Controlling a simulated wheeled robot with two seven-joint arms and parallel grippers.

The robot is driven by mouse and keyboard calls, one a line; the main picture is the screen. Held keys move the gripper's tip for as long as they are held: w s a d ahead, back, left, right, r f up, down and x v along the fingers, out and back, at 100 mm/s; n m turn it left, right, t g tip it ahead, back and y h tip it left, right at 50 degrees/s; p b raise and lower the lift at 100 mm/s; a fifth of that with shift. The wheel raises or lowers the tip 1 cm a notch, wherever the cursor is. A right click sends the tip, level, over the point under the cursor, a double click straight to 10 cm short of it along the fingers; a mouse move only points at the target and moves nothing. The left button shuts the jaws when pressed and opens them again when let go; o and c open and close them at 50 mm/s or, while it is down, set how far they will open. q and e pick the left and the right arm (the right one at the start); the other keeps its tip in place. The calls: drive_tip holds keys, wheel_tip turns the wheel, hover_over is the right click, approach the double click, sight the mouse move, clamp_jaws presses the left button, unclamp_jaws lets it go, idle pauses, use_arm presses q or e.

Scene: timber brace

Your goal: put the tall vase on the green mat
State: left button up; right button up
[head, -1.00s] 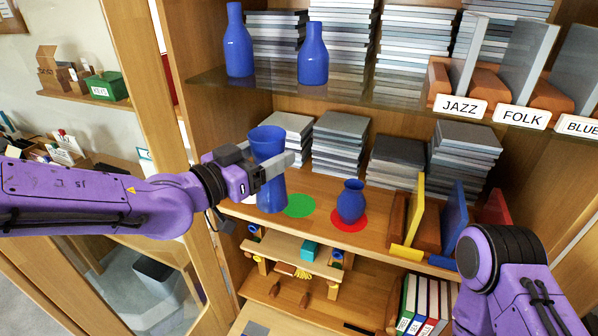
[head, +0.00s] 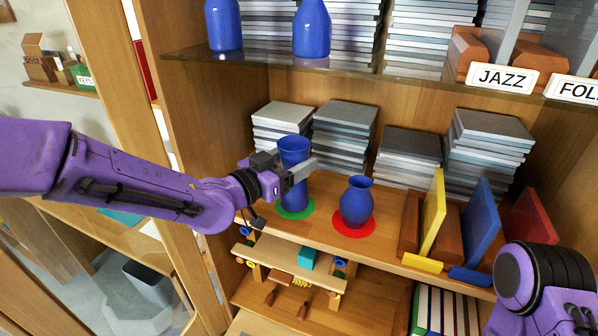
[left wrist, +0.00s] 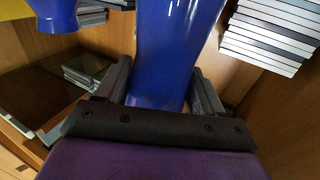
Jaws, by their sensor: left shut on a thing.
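The tall blue vase (head: 293,188) stands upright over the green mat (head: 284,213) on the middle shelf. The mat's rim shows around its base, and I cannot tell whether the base touches it. My left gripper (head: 298,172) is shut on the vase's upper part. In the left wrist view the vase (left wrist: 168,60) is between the two fingers (left wrist: 160,92). Only part of my right arm shows at the lower right of the head view; its gripper is out of view.
A shorter round blue vase (head: 356,203) stands on a red mat (head: 345,224) just right. Disc stacks (head: 343,135) stand behind. Coloured dividers (head: 433,220) are at the right. A glass shelf (head: 330,77) with blue bottles (head: 312,28) is above.

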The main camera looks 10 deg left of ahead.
use_arm(q)
drive_tip(key=shift+w+d+f, duration=0.15)
drive_tip(key=shift+w+f, duration=0.25)
drive_tip(key=shift+w, duration=0.2)
drive_tip(key=shift+s+f, duration=0.1)
drive_tip(key=shift+s, duration=0.1)
drive_tip(key=o, duration=1.3)
drive_tip(key=shift+s, duration=0.15)
use_arm(e)
drive_tip(key=shift+w+f, duration=0.1)
drive_tip(key=shift+f, duration=0.25)
use_arm(q)
drive_tip(key=shift+r+p, duration=0.2)
drive_tip(key=shift+p, duration=0.1)
drive_tip(key=p+v, duration=0.4)
drive_tip(key=v, duration=0.8)
use_arm(e)
wheel_tip(320, 180, up, 5)
drive_tip(key=shift+d+f, duration=0.1)
